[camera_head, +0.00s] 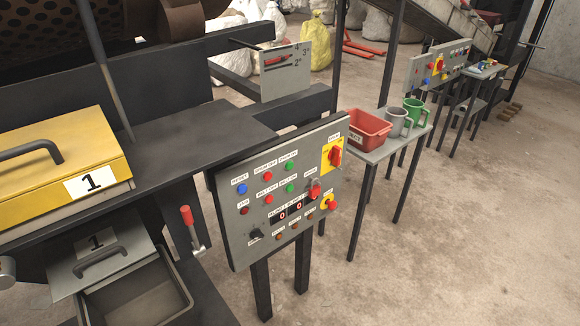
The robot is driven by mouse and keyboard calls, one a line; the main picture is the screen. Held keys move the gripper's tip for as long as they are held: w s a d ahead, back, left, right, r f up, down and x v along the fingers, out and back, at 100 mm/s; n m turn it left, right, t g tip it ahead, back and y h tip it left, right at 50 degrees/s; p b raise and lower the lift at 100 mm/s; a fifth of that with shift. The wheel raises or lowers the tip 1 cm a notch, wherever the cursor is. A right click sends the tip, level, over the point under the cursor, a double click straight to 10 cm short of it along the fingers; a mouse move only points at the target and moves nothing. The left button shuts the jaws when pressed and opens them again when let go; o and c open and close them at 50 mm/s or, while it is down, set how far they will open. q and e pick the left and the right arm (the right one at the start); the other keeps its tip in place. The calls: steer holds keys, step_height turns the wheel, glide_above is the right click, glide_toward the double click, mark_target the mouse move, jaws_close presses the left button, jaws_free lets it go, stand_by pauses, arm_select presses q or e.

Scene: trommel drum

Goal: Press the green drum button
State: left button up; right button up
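The grey control panel (238,214) stands tilted on dark posts in the middle of the head view. It has two green buttons in one column. The upper green button (291,167) has a small white label above it that seems to read as the drum one. The lower green button (290,188) sits just below, with its own label. Red buttons (268,176) lie to their left, and a blue button (242,189) is further left. Neither of my grippers is in view, and nothing covers the buttons.
A red rotary switch on a yellow plate (325,156) and a yellow-collared red knob (329,203) share the panel. A red-handled lever (187,216) stands left of it. A side table (378,152) with a red bin (368,133) and mugs stands right. Floor at front right is clear.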

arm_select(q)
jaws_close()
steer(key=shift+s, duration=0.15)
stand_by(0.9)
